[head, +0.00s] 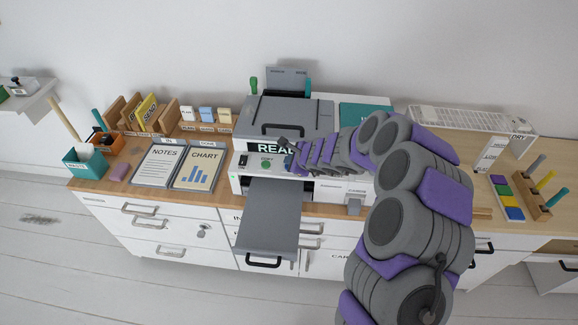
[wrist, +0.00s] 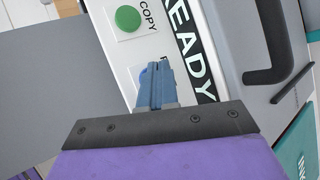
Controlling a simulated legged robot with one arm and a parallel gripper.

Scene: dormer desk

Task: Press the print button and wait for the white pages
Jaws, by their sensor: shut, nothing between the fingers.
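The grey and white printer (head: 290,115) stands on the wooden counter with a dark display (head: 264,147) that reads READY in the wrist view (wrist: 188,50). A round green button (head: 266,163) on its front panel is labelled COPY; it shows in the wrist view (wrist: 127,18) too. My gripper (head: 284,143) is shut and empty over the panel, beside the display. In the wrist view its blue fingertips (wrist: 152,68) are apart from the COPY button and cover part of another label. I cannot tell whether they touch the panel. The grey output tray (head: 270,215) is bare.
NOTES (head: 160,164) and CHART (head: 199,167) sheets lie left of the printer. A teal box (head: 86,162) stands at the far left. A white rack (head: 470,118) and colored blocks (head: 507,197) are on the right. My arm covers part of the counter.

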